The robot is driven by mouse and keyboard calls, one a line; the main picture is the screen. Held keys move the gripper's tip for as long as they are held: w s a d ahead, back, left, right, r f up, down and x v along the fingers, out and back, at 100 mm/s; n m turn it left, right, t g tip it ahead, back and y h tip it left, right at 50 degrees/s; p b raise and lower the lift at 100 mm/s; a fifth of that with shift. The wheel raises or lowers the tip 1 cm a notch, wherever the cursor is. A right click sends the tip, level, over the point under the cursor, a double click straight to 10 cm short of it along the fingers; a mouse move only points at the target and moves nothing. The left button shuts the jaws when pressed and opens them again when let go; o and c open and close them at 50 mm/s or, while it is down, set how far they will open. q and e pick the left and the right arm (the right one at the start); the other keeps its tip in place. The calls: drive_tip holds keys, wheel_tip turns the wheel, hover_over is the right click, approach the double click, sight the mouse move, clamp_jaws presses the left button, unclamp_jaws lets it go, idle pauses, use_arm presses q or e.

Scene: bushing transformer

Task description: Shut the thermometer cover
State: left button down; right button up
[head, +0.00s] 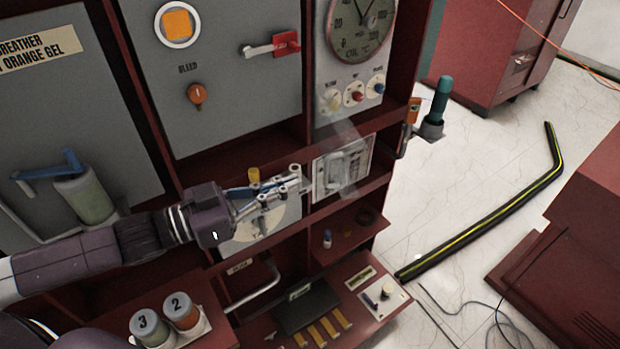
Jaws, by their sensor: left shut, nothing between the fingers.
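A round oil dial (362,22), which looks like the thermometer, sits at the top of the right column of the red cabinet. Below its knobs I see a pale, see-through strip (349,132). A clear-fronted box (343,170) sits lower, right of my left gripper. I cannot tell for certain which clear piece is the thermometer cover, or how far open it stands. My left gripper (296,180) is shut and empty, its fingertips at the left side of the clear-fronted box. I cannot tell whether they touch it. My right gripper is not in view.
The red cabinet frame (237,148) has shelf edges around my left gripper. A teal-handled part (440,100) sticks out at right. A black-yellow strip (490,215) lies on the floor.

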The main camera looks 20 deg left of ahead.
use_arm(q)
drive_tip(key=shift+p+x, duration=0.45)
drive_tip(key=shift+x, duration=2)
drive_tip(key=shift+d, duration=0.15)
